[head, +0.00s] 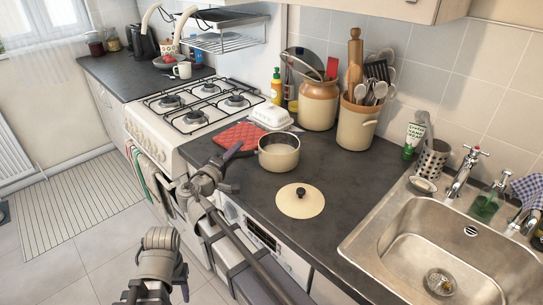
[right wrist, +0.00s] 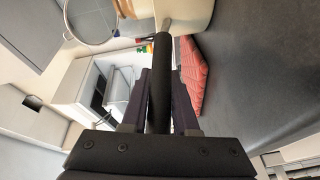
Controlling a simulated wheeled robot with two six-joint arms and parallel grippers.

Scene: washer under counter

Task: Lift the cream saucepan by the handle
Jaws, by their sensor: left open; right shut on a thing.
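My right gripper (head: 232,156) is shut on the handle. In the right wrist view, the black handle (right wrist: 161,75) runs between the fingers of my right gripper (right wrist: 160,95) to the pan (right wrist: 186,14) at the top. The cream lid (head: 300,203) with a black knob lies apart on the counter. My left gripper (head: 163,292) is open and empty, low in front of the cabinets.
The red quilted mat (head: 241,136) and white butter dish (head: 270,117) are behind the pan. The stove (head: 190,122) is to the left, the utensil crock (head: 356,128) and jar (head: 318,105) behind, the sink (head: 440,250) to the right. The counter around the lid is clear.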

